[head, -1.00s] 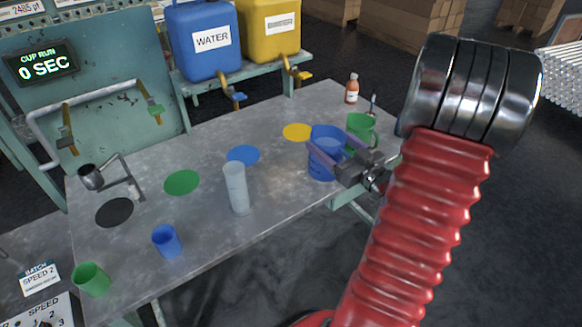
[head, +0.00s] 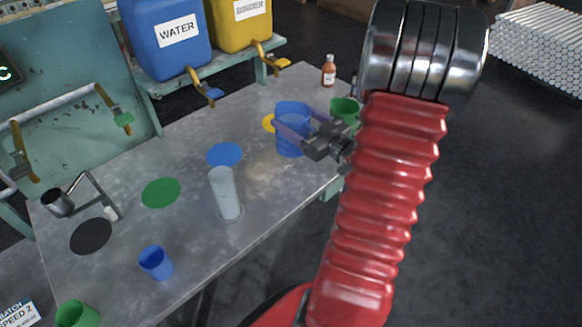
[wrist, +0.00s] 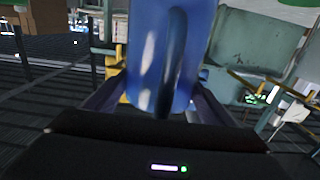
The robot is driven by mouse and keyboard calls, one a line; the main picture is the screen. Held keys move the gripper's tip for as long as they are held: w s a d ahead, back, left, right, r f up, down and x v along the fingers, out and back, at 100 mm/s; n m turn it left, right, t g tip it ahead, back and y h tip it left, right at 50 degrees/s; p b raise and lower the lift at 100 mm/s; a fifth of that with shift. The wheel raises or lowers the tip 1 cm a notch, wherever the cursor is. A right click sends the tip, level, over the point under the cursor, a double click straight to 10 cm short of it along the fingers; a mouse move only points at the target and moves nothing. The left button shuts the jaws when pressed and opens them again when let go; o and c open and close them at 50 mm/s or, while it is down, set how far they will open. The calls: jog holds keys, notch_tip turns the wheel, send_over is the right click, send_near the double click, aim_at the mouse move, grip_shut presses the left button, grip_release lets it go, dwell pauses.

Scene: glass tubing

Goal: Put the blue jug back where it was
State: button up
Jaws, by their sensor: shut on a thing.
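The blue jug (head: 291,143) is in my gripper (head: 304,125) near the right end of the grey table. The jug is upright, and I cannot tell whether its base touches the table. My gripper is shut on it from the right. The jug fills the middle of the wrist view (wrist: 148,50), with its handle facing the camera and the fingers on both sides. A flat blue disc (head: 224,154) lies bare on the table left of the jug. A yellow disc (head: 268,123) is partly hidden behind the jug.
A green jug (head: 343,108) stands close behind my gripper, and a small bottle (head: 328,72) is at the back. A clear cylinder (head: 225,194) stands in front of the blue disc. A small blue cup (head: 155,262) is at the front. Yellow taps (head: 275,58) overhang the back edge.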

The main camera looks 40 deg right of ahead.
jog(key=shift+f, duration=0.1)
jog(key=shift+f, duration=2.8)
jog(key=shift+f, duration=2.1)
jog(key=shift+f, duration=0.1)
jog(key=o, duration=1.6)
jog(key=shift+a, duration=0.1)
jog(key=shift+s, duration=0.15)
jog(key=shift+s, duration=5.9)
